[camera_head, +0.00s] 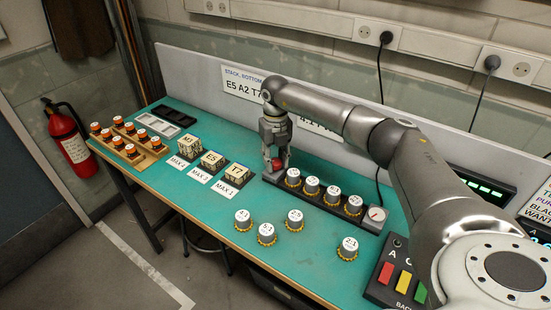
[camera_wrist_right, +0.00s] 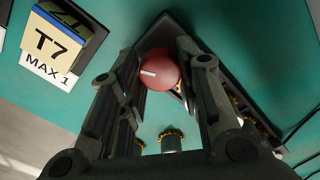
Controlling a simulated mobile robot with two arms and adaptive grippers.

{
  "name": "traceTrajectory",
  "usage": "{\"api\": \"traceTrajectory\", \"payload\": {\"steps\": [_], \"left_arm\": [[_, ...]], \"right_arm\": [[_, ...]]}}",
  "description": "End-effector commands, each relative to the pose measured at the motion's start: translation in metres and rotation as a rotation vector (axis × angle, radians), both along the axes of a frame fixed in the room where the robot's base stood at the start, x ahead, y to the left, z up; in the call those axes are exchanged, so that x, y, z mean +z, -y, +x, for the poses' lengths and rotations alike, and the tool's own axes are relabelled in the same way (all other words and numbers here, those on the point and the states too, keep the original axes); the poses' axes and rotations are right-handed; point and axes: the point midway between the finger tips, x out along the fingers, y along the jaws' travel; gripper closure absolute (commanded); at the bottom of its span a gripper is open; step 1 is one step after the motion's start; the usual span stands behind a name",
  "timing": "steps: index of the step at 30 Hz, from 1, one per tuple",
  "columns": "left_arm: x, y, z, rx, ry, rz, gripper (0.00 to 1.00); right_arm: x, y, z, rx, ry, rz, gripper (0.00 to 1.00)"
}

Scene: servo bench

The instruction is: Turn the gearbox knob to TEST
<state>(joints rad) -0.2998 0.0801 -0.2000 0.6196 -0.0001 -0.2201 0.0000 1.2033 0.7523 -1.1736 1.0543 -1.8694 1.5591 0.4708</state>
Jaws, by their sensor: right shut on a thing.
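My right gripper (camera_head: 276,158) comes down from above onto a red knob (camera_head: 277,165) at the left end of a long black base (camera_head: 331,207) on the green bench. In the right wrist view the red knob (camera_wrist_right: 159,70) sits between the two fingers, with a white pointer mark on its left part. The fingers are shut on the knob. I cannot make out a TEST label; the plate around the knob is mostly hidden by the fingers. My left gripper is not in view.
Several grey cylinders with white caps (camera_head: 311,186) stand along the black base, ending at a round gauge (camera_head: 376,214). More stand loose in front (camera_head: 267,234). Labelled boxes (camera_head: 211,161) are to the left. A panel with coloured buttons (camera_head: 385,273) is at the right.

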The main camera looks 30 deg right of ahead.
Motion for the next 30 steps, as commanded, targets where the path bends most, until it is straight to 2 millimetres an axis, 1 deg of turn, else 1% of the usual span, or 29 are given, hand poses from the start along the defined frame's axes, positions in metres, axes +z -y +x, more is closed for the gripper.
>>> {"api": "traceTrajectory", "payload": {"steps": [5,6,8,16,20,23,30], "left_arm": [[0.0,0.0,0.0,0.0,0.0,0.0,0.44],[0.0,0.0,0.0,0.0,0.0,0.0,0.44],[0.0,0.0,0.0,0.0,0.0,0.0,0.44],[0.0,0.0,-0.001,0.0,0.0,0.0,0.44],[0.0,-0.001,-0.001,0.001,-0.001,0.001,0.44],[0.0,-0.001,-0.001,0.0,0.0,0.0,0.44],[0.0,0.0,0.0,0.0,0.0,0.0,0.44]], "right_arm": [[0.002,0.001,0.001,0.0,0.005,0.0,0.92],[0.002,0.001,0.001,0.0,0.005,0.0,0.66],[0.002,0.0,0.001,0.0,0.005,0.0,0.58],[0.001,0.0,0.001,0.001,0.002,0.0,0.58],[0.007,0.0,0.001,0.001,0.003,0.0,0.58],[0.021,0.0,0.001,0.001,0.005,0.0,0.58],[0.072,0.0,0.001,0.002,0.006,0.0,0.58]]}}
